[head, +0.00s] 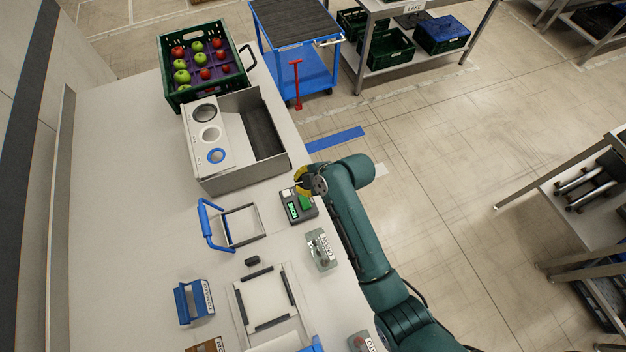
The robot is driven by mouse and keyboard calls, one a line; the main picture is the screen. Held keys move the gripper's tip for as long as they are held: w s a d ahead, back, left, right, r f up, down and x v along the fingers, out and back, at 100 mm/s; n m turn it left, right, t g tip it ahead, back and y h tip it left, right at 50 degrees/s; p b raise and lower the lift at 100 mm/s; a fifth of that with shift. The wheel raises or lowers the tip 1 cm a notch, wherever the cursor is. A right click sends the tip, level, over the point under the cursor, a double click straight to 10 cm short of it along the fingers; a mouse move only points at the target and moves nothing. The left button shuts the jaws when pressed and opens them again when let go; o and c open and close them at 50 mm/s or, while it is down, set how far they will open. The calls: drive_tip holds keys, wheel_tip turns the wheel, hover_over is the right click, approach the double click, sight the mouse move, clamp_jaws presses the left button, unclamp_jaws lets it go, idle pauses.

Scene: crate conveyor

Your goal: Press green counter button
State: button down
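The counter (293,209) is a small dark box with a lit green display, near the right edge of the pale worktop. Its green button (306,202) shows on the right part of its top, and a white button (287,194) shows on the far left part. My gripper (304,187) is at the counter's far edge, just beyond the green button. Yellow and dark parts of the gripper show there. My wrist hides the fingertips, so I cannot tell whether they touch the button or are open.
A grey box (245,178) with round openings stands beyond the counter, and a green crate (172,102) of apples behind it. A blue-handled frame (222,238) lies left of the counter. A labelled grey holder (322,250) stands nearer. The left worktop is clear.

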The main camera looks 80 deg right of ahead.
drive_tip(key=shift+w, duration=0.1)
drive_tip(key=b, duration=0.7)
approach(299, 197)
drive_tip(key=x, duration=0.4)
drive_tip(key=w+x, duration=0.1)
drive_tip(key=x, duration=0.1)
drive_tip(key=shift+w+d+r, duration=0.1)
drive_tip(key=shift+r, duration=0.1)
drive_tip(key=shift+f, duration=0.15)
idle(0.4)
drive_tip(key=shift+f+b, duration=0.3)
drive_tip(key=shift+b, duration=0.1)
drive_tip(key=shift+f+b, duration=0.35)
drive_tip(key=shift+f, duration=0.2)
idle(0.5)
drive_tip(key=shift+r+p, duration=0.9)
drive_tip(key=shift+r, duration=0.05)
